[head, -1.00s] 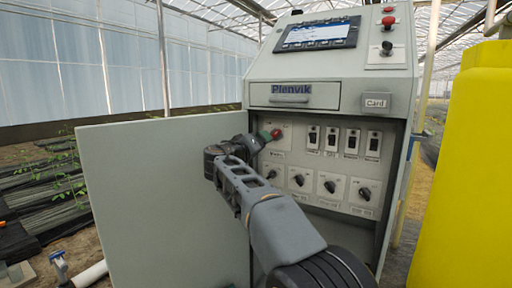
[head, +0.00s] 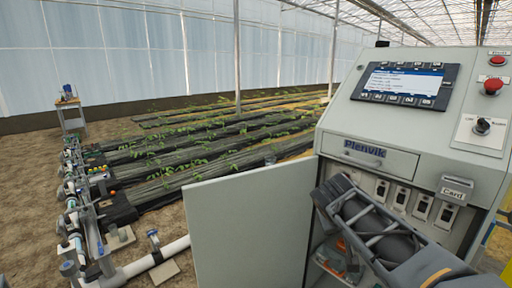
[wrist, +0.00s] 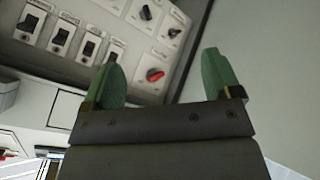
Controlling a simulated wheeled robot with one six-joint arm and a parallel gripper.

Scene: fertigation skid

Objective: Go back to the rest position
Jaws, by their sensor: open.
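My gripper (wrist: 162,80) shows in the wrist view, with its two green fingertips wide apart and nothing between them. Behind the gap is the switch panel, apart from the fingers, with a red knob (wrist: 155,75) and black toggle switches (wrist: 60,36) at the upper left. In the head view my arm crosses in front of the open cabinet's lower right part.
The cabinet door (head: 245,228) stands open to the left, close to my arm. A red mushroom button (head: 492,86) and a card slot (head: 454,190) are on the cabinet. White piping (head: 155,258) runs along the ground at the left. Planted rows lie behind.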

